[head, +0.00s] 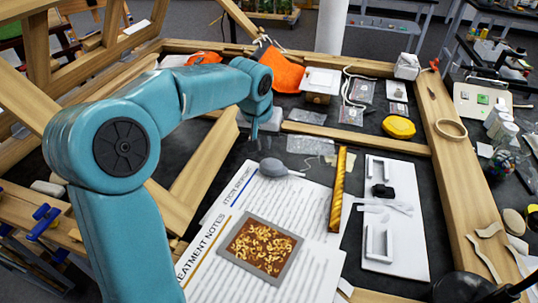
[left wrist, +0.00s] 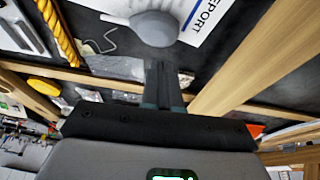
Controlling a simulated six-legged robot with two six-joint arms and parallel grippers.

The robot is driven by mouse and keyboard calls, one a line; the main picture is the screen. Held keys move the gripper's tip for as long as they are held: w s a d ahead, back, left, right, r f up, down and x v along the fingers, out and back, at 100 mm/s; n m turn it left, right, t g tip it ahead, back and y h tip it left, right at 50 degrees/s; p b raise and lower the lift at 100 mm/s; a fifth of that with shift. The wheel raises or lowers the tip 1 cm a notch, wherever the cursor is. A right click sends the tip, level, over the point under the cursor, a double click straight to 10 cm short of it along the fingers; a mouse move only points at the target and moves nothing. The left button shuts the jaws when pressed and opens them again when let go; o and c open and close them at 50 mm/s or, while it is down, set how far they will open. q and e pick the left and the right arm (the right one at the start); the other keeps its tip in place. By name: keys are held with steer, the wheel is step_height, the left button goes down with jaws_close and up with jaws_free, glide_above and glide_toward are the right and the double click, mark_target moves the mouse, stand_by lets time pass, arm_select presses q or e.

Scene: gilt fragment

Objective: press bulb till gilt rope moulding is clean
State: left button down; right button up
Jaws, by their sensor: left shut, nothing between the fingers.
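The gilt rope moulding (head: 341,190) is a twisted golden strip lying lengthwise beside the printed sheets; it also shows at the upper left of the left wrist view (left wrist: 58,32). I cannot tell how clean its surface is. The grey bulb (head: 273,167) lies at the top of the sheets, its thin nozzle pointing right towards the moulding. It shows at the top of the left wrist view (left wrist: 155,28). My left gripper (head: 254,138) is shut and empty, just behind the bulb; its fingertips (left wrist: 161,64) appear apart from it. My right gripper is not in view.
Printed sheets (head: 222,280) carry a framed panel of gilt pieces (head: 262,248). A white board (head: 398,255) with a black item lies right of the moulding. Wooden beams (head: 455,170) border the dark surface. A yellow object (head: 398,127) and orange cloth (head: 283,72) lie farther back.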

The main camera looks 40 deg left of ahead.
mark_target(271, 161)
arm_select(q)
steer(key=x, duration=0.6)
steer(key=shift+s+d+f, duration=0.25)
steer(key=shift+d+f, duration=0.1)
